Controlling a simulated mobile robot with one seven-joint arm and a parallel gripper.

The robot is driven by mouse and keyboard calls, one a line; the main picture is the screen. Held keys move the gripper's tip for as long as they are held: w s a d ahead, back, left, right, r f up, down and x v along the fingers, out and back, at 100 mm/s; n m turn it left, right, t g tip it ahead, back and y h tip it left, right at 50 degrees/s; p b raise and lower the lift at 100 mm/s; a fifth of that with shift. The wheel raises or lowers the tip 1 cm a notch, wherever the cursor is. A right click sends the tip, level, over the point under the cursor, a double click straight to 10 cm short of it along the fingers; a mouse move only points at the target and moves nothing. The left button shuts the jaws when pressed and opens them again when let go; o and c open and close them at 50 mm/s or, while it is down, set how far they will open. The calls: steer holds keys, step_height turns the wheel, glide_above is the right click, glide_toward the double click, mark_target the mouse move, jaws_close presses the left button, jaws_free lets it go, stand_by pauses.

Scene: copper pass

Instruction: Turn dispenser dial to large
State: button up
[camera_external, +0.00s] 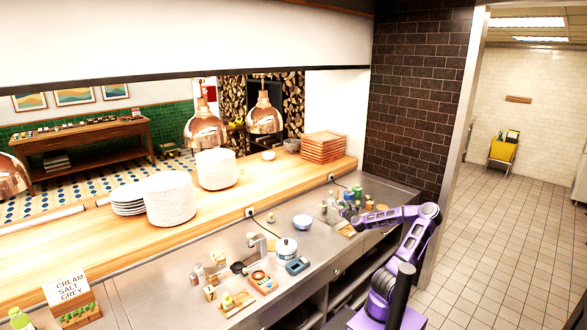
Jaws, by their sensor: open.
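My purple arm reaches left from the right side, over the steel counter (176,270). My gripper (357,224) is open at the counter's right part, close to a group of small bottles and jars (352,203). Its fingertips are small here, and I cannot tell whether they touch anything. A small upright device with a grey top (252,240) stands mid-counter, left of my gripper; it may be the dispenser. No dial or size marking can be made out on it.
A white lidded pot (286,250), a dark blue device (298,265) and a wooden tray (263,283) stand mid-counter. White plate stacks (170,200) and copper lamps (265,117) are at the wooden pass. A brown brick wall (415,90) rises behind the arm. Tiled floor is free at right.

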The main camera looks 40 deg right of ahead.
mark_target(331, 193)
steer(key=shift+m, duration=0.3)
steer(key=x, duration=1.1)
steer(key=d+x, duration=0.1)
steer(key=x, duration=0.5)
steer(key=shift+s+r+b, duration=0.15)
steer(key=shift+b, duration=0.25)
jaws_close()
